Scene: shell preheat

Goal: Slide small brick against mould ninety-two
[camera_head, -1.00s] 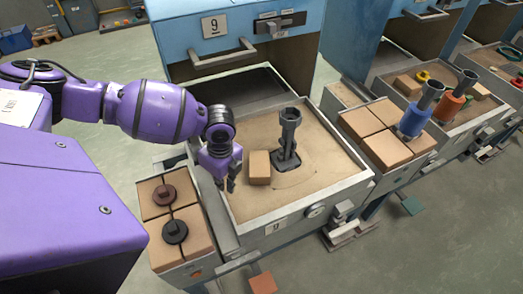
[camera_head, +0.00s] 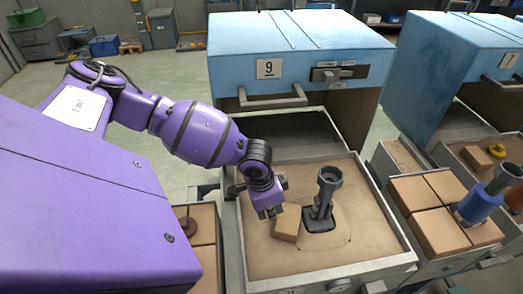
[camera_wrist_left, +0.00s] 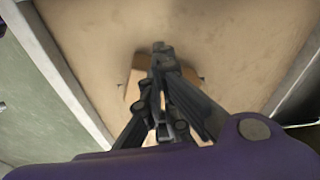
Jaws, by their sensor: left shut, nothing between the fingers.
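The small tan brick (camera_head: 287,222) lies on the sand of the drawer tray marked 9, left of the grey mould (camera_head: 327,200), turned slightly askew. Its right side is very close to the mould's dark base; I cannot tell whether they touch. The mould stands upright with a round cup on top. My left gripper (camera_head: 270,213) is shut and empty, low at the brick's left side, apparently against it. In the left wrist view, the shut fingers (camera_wrist_left: 161,50) cover much of the brick (camera_wrist_left: 133,88). My right gripper is out of view.
The tray's pale rim (camera_head: 385,265) surrounds the sand. Tan bricks with a dark knob (camera_head: 188,227) stand left, partly hidden by my body. More bricks (camera_head: 437,228) and a blue mould (camera_head: 482,202) stand right. The blue furnace (camera_head: 300,50) is behind. Sand right of the mould is clear.

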